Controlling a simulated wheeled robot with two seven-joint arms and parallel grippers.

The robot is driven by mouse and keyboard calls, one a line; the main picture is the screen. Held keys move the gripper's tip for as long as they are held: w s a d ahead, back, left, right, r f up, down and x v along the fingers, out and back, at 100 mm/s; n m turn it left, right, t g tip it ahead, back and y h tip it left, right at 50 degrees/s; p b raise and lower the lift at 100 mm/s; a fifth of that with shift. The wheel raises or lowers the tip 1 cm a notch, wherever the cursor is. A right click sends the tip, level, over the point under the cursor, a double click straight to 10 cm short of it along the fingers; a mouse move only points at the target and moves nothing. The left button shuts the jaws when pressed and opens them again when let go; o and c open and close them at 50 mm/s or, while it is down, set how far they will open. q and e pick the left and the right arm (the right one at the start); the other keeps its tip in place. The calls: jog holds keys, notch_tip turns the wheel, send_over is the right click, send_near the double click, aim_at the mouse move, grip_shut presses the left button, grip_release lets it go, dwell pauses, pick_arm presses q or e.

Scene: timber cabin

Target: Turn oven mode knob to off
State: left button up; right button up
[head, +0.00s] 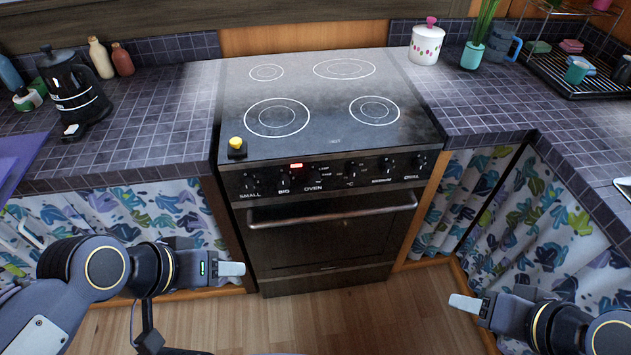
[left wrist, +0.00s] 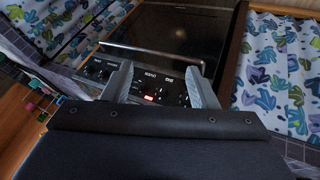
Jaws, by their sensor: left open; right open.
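The oven control panel (head: 335,175) on the stove front carries several black knobs, a lit red display and white labels. The oven knob (head: 309,178) is just above the "OVEN" label; its pointer is too small to read. My left gripper (head: 243,269) is open, low and left in front of the stove, below the panel and apart from it. In the left wrist view the panel shows turned over between the two open fingers (left wrist: 160,86), with the red display near the palm. My right gripper (head: 466,303) is open and empty, at the lower right, away from the stove.
The oven door handle (head: 335,212) juts out below the panel. A yellow-topped button box (head: 237,148) sits at the cooktop's front left corner. A dark kettle (head: 75,93) stands on the left tiled counter. Leaf-patterned curtains flank the stove; the wooden floor before it is clear.

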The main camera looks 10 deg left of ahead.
pick_arm(q)
jog(key=w+d+f+t+h+b, duration=0.1)
jog(key=w+d+f+t+b, duration=0.25)
jog(key=w, duration=0.65)
jog(key=w+d+f+t+b, duration=0.2)
jog(key=w+d+b, duration=0.25)
jog(key=w, duration=0.45)
jog(key=n+t+y+b, duration=0.2)
jog(key=t+y+b, duration=0.3)
jog(key=y+b, duration=0.35)
send_near(314, 182)
jog(key=w+f, duration=0.1)
jog(key=w, duration=0.1)
jog(key=t+y+b, duration=0.1)
jog(key=y, duration=0.1)
jog(key=x, duration=0.6)
jog(key=shift+w+d+f+b, duration=0.1)
jog(key=shift+w+f+b, duration=0.1)
jog(key=shift+w+b, duration=0.2)
jog(key=shift+c, duration=0.3)
